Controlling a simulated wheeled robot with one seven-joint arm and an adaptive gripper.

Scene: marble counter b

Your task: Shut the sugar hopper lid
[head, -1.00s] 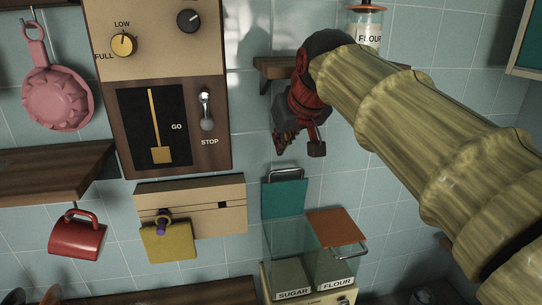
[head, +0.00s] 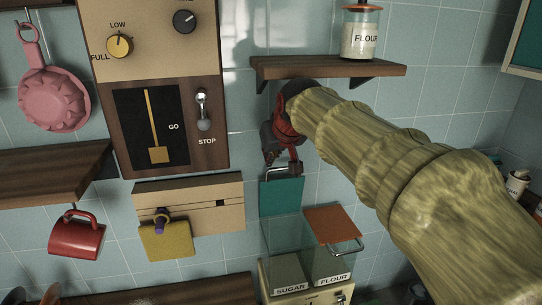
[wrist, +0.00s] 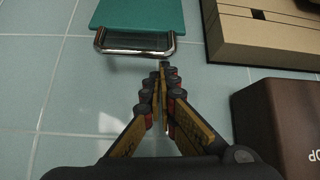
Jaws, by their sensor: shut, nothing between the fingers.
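The sugar hopper (head: 286,262) is the clear left bin of a pair, with a SUGAR label. Its teal lid (head: 281,196) stands up open against the tiled wall, and the lid also shows in the wrist view (wrist: 140,14). A metal bar handle (wrist: 135,45) runs along the lid's free edge, at the top in the head view. My gripper (head: 284,168) is shut and empty, at the height of this handle. In the wrist view its fingertips (wrist: 162,72) are close to one end of the handle; I cannot tell whether they touch.
The flour hopper (head: 328,265) beside it has its orange lid (head: 331,225) down. A wooden shelf (head: 330,68) with a flour jar (head: 361,34) is above my arm. A beige box (head: 222,222) on the wall and a control panel (head: 160,130) are to the left.

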